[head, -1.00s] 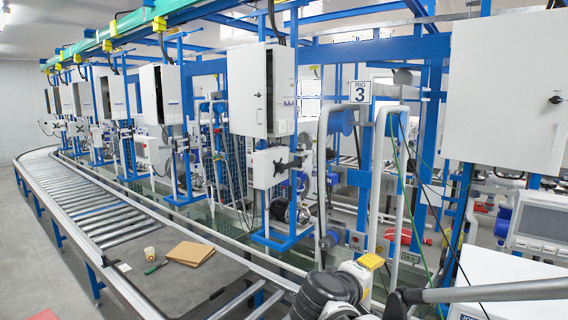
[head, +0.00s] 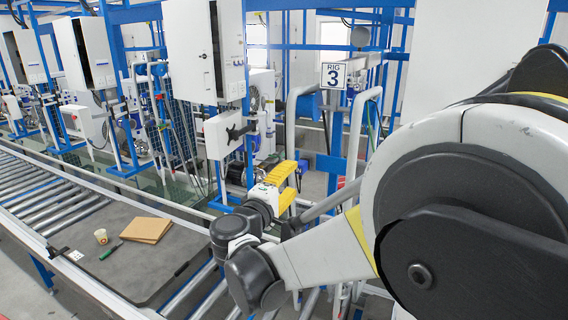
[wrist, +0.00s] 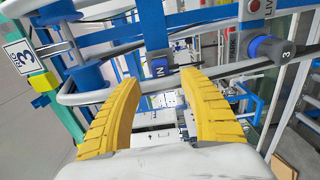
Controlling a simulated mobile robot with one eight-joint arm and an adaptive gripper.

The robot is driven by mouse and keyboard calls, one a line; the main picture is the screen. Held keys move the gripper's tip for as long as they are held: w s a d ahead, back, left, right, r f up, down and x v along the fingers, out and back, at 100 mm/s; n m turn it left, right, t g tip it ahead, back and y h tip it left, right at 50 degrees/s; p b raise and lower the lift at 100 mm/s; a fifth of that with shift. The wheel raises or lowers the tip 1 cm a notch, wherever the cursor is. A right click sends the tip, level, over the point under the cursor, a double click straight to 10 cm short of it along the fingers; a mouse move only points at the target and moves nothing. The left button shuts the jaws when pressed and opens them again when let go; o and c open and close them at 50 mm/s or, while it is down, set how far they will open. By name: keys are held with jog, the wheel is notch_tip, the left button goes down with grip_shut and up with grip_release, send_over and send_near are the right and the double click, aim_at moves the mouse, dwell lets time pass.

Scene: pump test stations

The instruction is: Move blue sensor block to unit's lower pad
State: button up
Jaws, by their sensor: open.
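My gripper (head: 285,185) has two yellow ridged fingers and stands in the middle of the head view, in front of the rig's blue frame. In the wrist view my gripper (wrist: 160,80) is open, with nothing held between its fingers. A small dark blue block with a white letter N (wrist: 158,68) shows beyond the gap between the fingertips; I cannot tell whether it is the sensor block. I cannot make out the unit's lower pad for certain.
The RIG 3 sign (head: 333,75) hangs on the frame. White pipe rails (head: 356,135) stand close by. A white box with a black bracket (head: 222,134) is behind my gripper. A roller conveyor (head: 60,205) with a cardboard piece (head: 145,230) lies left. My arm covers the right side.

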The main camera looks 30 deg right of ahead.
aim_at(298, 170)
jog(key=shift+x, duration=4.6)
jog(key=shift+w+a, duration=0.1)
jog(key=shift+b, duration=0.65)
grip_shut()
jog(key=shift+s+a, duration=0.2)
jog(key=shift+a, duration=0.05)
jog(key=shift+v, duration=2.75)
